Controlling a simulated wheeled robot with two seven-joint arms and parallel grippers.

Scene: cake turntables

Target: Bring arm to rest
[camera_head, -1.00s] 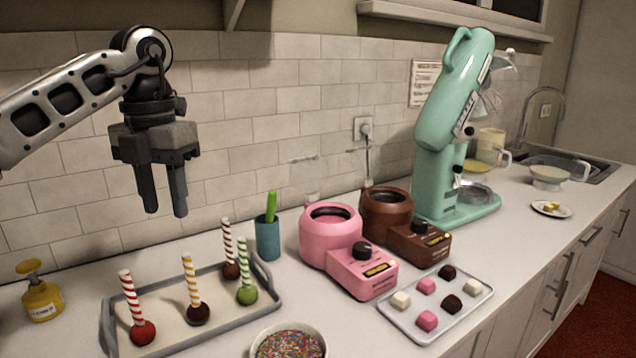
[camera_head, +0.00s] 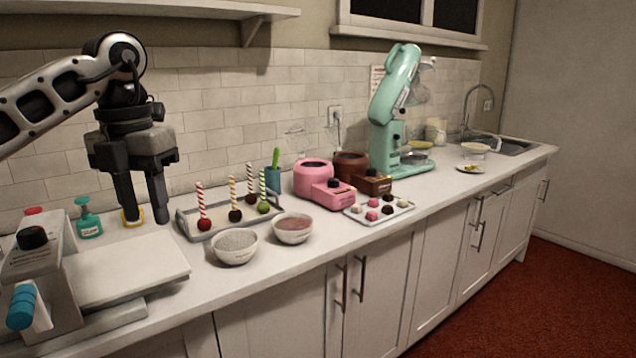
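My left gripper (camera_head: 146,222) hangs at the left of the head view, fingers pointing down and apart, with nothing between them that I can make out. It appears in front of the back part of the counter (camera_head: 340,228) and partly covers a small yellow bottle (camera_head: 131,217). Whether the fingertips touch anything is hard to tell. My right gripper is out of the view.
A tray (camera_head: 186,226) with several cake pops is right of the gripper. Two bowls (camera_head: 235,257) stand in front. A slab machine (camera_head: 120,268) fills the near left. Pink (camera_head: 318,190) and brown melters and a mint mixer (camera_head: 386,135) stand further right.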

